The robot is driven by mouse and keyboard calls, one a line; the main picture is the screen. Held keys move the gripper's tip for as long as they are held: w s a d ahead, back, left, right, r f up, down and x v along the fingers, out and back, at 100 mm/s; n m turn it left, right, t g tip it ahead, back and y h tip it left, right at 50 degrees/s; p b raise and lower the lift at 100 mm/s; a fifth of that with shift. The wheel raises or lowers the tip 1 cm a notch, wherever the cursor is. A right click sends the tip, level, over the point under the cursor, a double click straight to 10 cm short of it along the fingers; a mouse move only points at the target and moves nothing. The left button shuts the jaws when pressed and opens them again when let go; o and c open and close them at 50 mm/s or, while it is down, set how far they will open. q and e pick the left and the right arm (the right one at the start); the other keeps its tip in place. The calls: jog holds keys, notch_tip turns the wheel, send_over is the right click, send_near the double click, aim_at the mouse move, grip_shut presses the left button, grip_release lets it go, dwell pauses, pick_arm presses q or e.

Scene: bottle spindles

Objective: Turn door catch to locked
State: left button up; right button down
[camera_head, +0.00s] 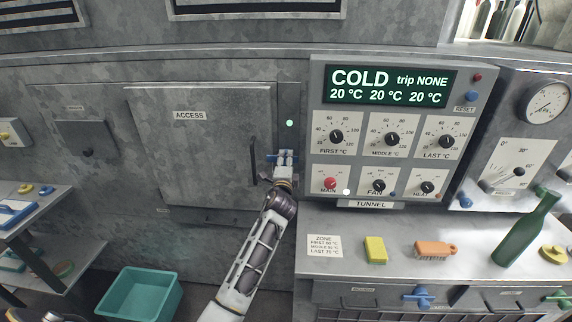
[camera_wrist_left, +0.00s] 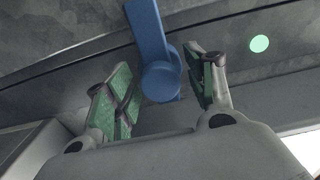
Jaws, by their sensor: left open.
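The door catch is a blue lever with a round hub (camera_wrist_left: 160,80), seen close up in the left wrist view. In the head view a bit of the blue catch (camera_head: 271,157) shows at the right edge of the grey ACCESS door (camera_head: 220,150). My left gripper (camera_head: 286,155) is at the catch. In the left wrist view its two green-padded fingers (camera_wrist_left: 165,85) are open, one on each side of the hub. The lever arm extends up from the hub in that view. I cannot tell whether a finger touches it.
A dark vertical door handle (camera_head: 254,160) stands just left of the catch. The control panel (camera_head: 314,140) stands close on the right. Below it a counter holds a yellow sponge (camera_head: 375,250), a brush (camera_head: 435,249) and a green bottle (camera_head: 525,232). A teal bin (camera_head: 140,295) is at lower left.

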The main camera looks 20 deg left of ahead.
pick_arm(q)
jog(key=v, duration=1.2)
dwell(0.6)
jog(key=shift+s, duration=0.1)
dwell(0.4)
